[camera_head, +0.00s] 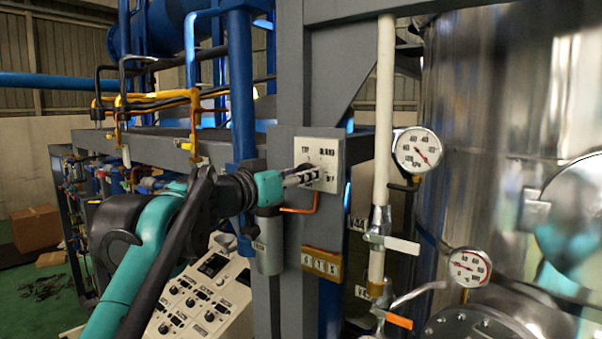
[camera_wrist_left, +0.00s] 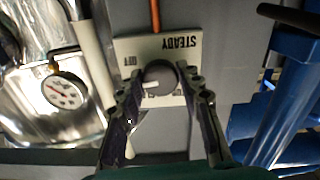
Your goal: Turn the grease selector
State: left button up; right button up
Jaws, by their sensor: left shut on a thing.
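The grease selector is a dark round knob (camera_wrist_left: 160,76) with a pale pointer mark, on a light square plate (camera_head: 329,149) fixed to a grey upright. In the left wrist view the plate (camera_wrist_left: 128,47) appears upside down, with OFF and STEADY readable. The pointer mark points left, below the OFF label. My left gripper (camera_head: 312,173) reaches the plate from the left and is shut on the knob, one finger on each side. In the head view the fingers mostly hide the knob. The lower labels are partly hidden in the wrist view. My right gripper is not in view.
An orange pipe (camera_head: 301,210) runs just below the plate. A white vertical pipe (camera_head: 384,110) and two dial gauges (camera_head: 417,150) (camera_head: 469,267) stand to the right, before a shiny metal vessel (camera_head: 490,120). A sloped control panel (camera_head: 205,300) lies below my left arm.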

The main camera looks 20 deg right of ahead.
pick_arm(q)
jog(key=n+p, duration=0.3)
jog(key=n, duration=0.7)
jog(key=shift+r, duration=0.1)
jog(key=shift+n, duration=0.3)
dwell(0.3)
jog(key=o, duration=1.2)
jog(key=shift+c, duration=0.2)
jog(key=v, duration=1.2)
